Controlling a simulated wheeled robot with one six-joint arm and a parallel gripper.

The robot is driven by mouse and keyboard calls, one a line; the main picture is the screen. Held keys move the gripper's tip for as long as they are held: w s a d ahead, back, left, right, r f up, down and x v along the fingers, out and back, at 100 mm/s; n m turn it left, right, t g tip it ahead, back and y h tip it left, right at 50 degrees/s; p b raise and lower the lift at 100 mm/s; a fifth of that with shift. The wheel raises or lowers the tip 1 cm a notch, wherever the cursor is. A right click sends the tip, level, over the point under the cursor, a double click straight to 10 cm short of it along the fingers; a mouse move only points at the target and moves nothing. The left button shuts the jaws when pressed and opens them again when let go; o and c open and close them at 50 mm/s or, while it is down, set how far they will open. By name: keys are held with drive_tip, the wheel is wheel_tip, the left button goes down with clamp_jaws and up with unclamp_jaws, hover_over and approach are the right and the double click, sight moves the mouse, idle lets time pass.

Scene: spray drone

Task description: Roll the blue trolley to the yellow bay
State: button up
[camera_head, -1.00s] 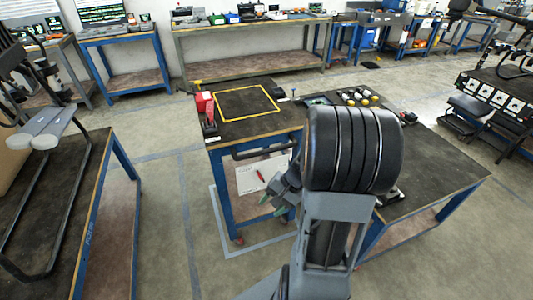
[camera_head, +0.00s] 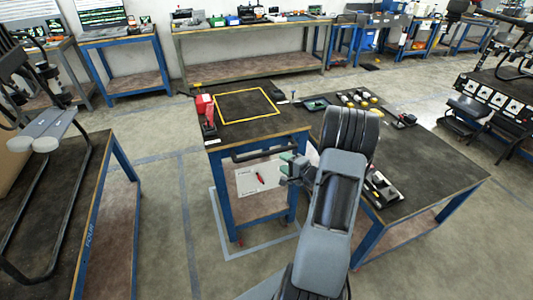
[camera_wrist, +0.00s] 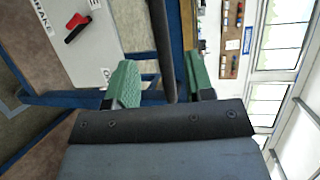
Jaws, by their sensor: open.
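The blue trolley (camera_head: 222,192) stands at the centre of the head view, with a dark top, red casters and a black handle bar (camera_head: 262,151) on its near side. A yellow square outline (camera_head: 245,120) lies on its top. My gripper (camera_head: 284,168) is open near the right end of the handle. In the wrist view, the black bar (camera_wrist: 161,40) shows between the two green fingers (camera_wrist: 160,68), unclamped; I cannot tell how deep it sits. I see no yellow marking on the floor.
A pale outline (camera_head: 225,247) on the floor surrounds the trolley. A dark-topped table (camera_head: 440,165) with small parts stands close at right. Another bench (camera_head: 100,190) stands at left, with open floor between it and the trolley. Benches line the back wall.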

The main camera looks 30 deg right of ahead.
sight(267, 153)
drive_tip(key=p+x, duration=0.1)
drive_tip(key=x, duration=0.9)
drive_tip(key=shift+w+p, duration=0.2)
drive_tip(key=shift+p, duration=0.1)
drive_tip(key=shift+c, duration=0.2)
clamp_jaws()
